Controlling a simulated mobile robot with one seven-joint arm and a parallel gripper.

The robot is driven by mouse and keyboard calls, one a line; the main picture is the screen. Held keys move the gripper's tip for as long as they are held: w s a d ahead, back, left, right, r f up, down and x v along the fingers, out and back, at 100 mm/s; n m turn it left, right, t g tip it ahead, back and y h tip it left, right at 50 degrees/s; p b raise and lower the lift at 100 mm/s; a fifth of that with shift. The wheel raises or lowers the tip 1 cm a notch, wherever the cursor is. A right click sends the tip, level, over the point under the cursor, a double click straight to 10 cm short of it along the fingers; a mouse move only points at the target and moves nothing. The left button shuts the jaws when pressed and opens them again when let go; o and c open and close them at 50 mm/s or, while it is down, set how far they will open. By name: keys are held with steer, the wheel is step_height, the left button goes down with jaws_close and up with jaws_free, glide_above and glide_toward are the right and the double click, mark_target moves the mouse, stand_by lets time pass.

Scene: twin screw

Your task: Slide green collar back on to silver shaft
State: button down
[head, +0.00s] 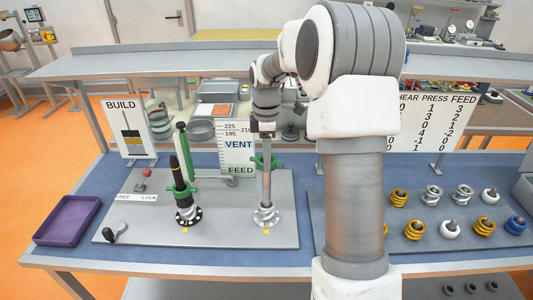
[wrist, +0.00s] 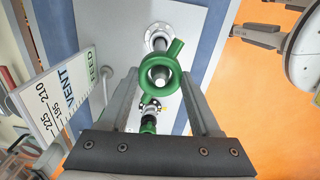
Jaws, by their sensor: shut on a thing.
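The green collar (head: 263,163) is a ring with side lugs, held below my gripper (head: 266,153) at the upper end of the silver shaft (head: 266,195). The shaft stands upright on a round flange (head: 266,216) on the grey plate. In the wrist view the collar (wrist: 148,76) lies between the two fingers of my gripper (wrist: 160,78), which are shut on it. A pale round shaft end shows through its opening, so the collar looks lined up with the shaft. I cannot tell how far it is over the shaft.
A black shaft (head: 176,174) with green parts stands left of the silver shaft on the same grey plate (head: 135,215). A VENT/FEED board (head: 238,150) stands behind. A purple tray (head: 68,220) is at the left; several rings and coils lie at the right.

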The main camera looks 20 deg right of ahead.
mark_target(267, 178)
steer(key=shift+f+b, duration=2.55)
steer(key=shift+f, duration=1.75)
jaws_free()
step_height(267, 178, up, 18)
steer(key=shift+f+p, duration=0.25)
steer(key=shift+p, duration=0.05)
